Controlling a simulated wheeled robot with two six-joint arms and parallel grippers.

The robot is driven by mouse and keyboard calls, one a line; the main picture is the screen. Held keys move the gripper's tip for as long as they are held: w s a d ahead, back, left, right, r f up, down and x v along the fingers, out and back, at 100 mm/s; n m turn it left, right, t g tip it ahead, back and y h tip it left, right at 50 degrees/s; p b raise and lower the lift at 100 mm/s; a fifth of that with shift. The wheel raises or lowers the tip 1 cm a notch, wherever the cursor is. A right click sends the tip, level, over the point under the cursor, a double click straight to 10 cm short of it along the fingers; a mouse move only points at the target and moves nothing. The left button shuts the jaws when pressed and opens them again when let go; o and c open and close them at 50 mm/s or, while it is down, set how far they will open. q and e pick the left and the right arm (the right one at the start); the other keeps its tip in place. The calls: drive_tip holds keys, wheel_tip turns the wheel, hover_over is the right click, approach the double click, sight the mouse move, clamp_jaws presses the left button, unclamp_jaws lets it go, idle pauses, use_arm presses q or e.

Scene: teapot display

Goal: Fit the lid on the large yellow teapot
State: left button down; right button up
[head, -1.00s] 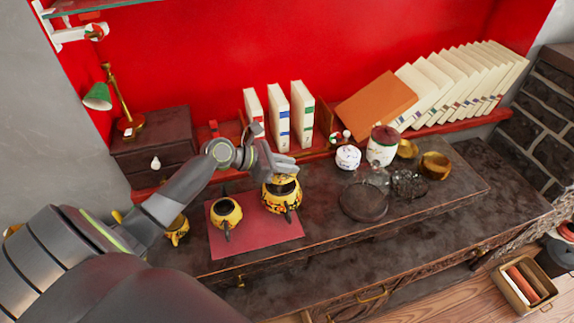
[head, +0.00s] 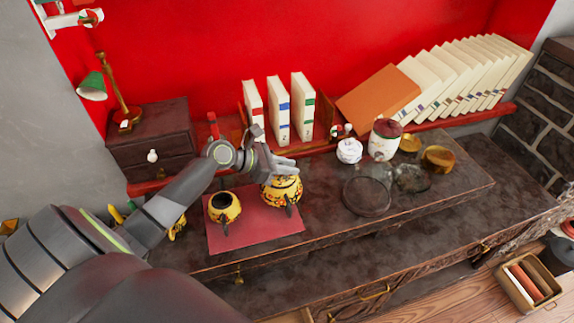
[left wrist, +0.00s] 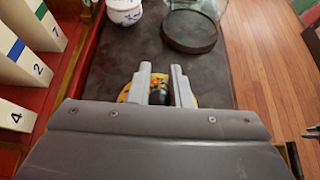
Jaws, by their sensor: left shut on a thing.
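The large yellow teapot (head: 283,194), with dark decoration and a dark spout, stands on the red mat (head: 255,233). My left gripper (head: 284,166) is right above it, shut on the lid's dark knob (left wrist: 159,92). The lid (head: 281,181) is at the top of the teapot, with no clear gap between them in the head view. In the left wrist view the fingers (left wrist: 160,70) sit on both sides of the knob, and yellow shows around and below it. Whether the lid is fully seated is hidden by the fingers.
A smaller open yellow teapot (head: 224,208) stands left on the mat. Another yellow piece (head: 178,228) is partly behind my arm. White books (head: 278,110) stand behind. A white pot (head: 349,151), a jar (head: 384,140) and a dark round tray (head: 366,198) stand right.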

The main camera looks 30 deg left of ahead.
use_arm(q)
drive_tip(key=shift+f, duration=0.25)
drive_tip(key=c, duration=1.3)
unclamp_jaws()
drive_tip(key=shift+o, duration=0.2)
drive_tip(key=shift+s+a+r, duration=0.2)
drive_tip(key=shift+s+a, duration=0.2)
drive_tip(key=v, duration=1.6)
drive_tip(key=shift+s+r, duration=0.1)
